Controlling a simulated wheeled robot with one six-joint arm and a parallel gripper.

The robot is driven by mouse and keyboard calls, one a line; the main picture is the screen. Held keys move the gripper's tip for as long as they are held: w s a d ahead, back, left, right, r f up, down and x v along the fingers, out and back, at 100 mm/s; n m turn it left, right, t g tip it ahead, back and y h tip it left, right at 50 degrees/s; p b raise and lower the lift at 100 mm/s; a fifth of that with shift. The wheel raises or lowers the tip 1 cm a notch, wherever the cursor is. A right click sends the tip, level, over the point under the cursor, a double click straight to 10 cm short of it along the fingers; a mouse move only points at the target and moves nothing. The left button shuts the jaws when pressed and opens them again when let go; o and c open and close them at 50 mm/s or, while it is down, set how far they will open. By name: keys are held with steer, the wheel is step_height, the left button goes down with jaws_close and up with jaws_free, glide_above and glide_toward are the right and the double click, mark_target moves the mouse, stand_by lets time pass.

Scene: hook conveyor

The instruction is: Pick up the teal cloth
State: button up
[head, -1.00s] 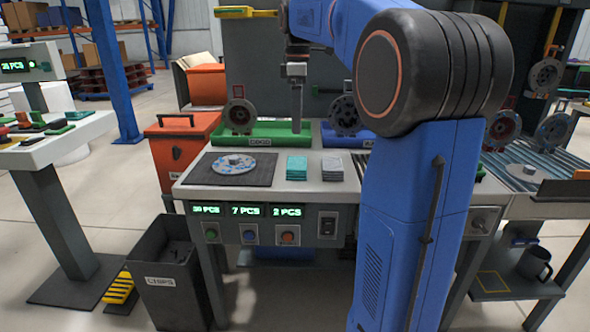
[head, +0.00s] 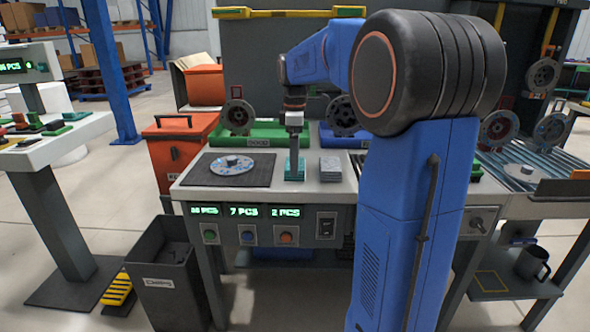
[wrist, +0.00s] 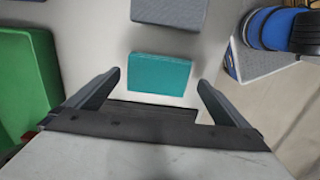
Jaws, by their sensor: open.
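The teal cloth (wrist: 160,73) is a small folded stack lying flat on the light bench top. In the wrist view it lies just ahead of my open fingers and between their lines, with nothing gripped. In the head view the teal cloth (head: 301,170) is partly hidden behind my gripper (head: 294,172), which points down over it. In the wrist view my gripper (wrist: 152,84) has its two dark fingers spread wider than the cloth. I cannot tell the exact height of the fingertips above the cloth.
A grey cloth stack (head: 330,168) lies close to the right of the teal one. A dark mat (head: 262,178) with a metal disc (head: 232,164) is to the left. Green (head: 268,132) and blue (head: 345,140) trays with round parts stand behind.

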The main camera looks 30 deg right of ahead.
steer(key=shift+f, duration=0.7)
steer(key=shift+c, duration=0.6)
steer(key=c, duration=0.8)
steer(key=shift+r, duration=0.1)
step_height(320, 180, up, 10)
steer(key=shift+f, duration=0.1)
